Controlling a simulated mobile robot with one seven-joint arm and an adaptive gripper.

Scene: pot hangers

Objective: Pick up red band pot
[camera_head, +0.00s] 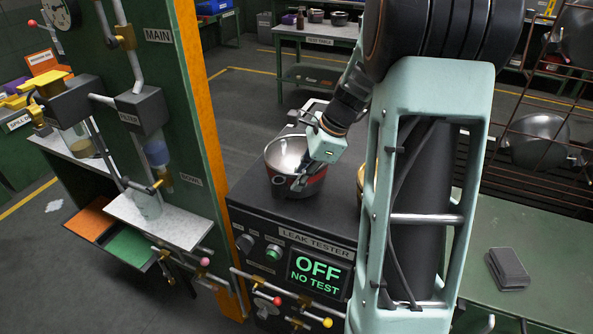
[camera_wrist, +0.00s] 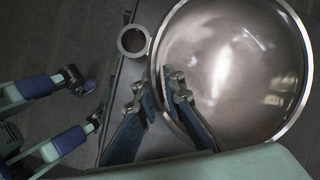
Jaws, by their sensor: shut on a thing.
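The red band pot (camera_head: 286,152) is a steel pot with a shiny open bowl and a red band on its outer side. It sits upright on or just above the dark top of the leak tester; I cannot tell if it touches. My gripper (camera_head: 307,180) is shut on the pot's near right rim. In the wrist view, the pot (camera_wrist: 235,65) fills the right side. The fingers of my gripper (camera_wrist: 158,92) straddle its wall, one inside and one outside. Part of the pot's outer side is hidden by my gripper.
The leak tester (camera_head: 315,237) has a screen reading "OFF NO TEST". A gold-coloured thing (camera_head: 360,178) is mostly hidden behind my arm. A green panel with pipes and a filter (camera_head: 142,108) stands left. A wire rack with pots (camera_head: 535,140) stands right. A test table (camera_head: 320,33) is behind.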

